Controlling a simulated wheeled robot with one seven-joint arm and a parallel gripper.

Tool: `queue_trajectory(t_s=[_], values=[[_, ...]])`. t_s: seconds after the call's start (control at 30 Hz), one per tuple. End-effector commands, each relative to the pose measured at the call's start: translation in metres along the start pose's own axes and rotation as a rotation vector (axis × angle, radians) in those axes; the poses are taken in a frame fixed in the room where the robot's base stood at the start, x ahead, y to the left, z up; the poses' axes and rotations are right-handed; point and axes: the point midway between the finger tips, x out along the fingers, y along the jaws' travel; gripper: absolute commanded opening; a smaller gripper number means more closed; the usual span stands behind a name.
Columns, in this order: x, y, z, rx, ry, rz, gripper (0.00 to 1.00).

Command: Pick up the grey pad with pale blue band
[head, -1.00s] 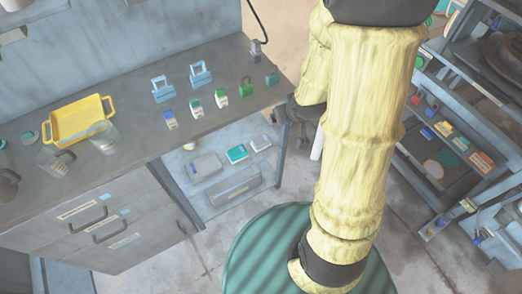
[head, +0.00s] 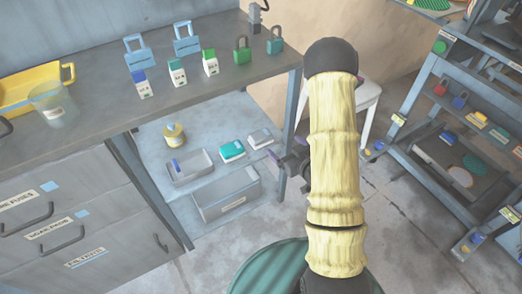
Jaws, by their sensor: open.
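A small grey pad with a pale band (head: 260,138) lies at the right of the shelf under the workbench; it is too small to be sure of the band's colour. A teal pad with a white band (head: 231,151) lies just left of it. My gripper (head: 279,160) is partly hidden beside my pale yellow arm. It is open, near the shelf's right end, close to the grey pad in the picture and apart from it.
The bench leg (head: 291,105) stands close to my gripper. Padlocks and small boxes line the bench top (head: 120,112). A rack stands right.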

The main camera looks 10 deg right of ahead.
Motion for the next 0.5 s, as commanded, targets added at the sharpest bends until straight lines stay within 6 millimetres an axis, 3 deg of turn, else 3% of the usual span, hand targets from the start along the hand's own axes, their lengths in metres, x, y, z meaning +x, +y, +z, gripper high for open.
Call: queue_trajectory(t_s=[0.03,0.2,0.5], values=[[0.006,-0.002,0.03,0.011,0.027,-0.007,0.86],[0.006,-0.005,0.057,0.043,0.131,-0.024,0.86],[0.003,-0.005,0.057,0.055,0.172,-0.028,0.86]])
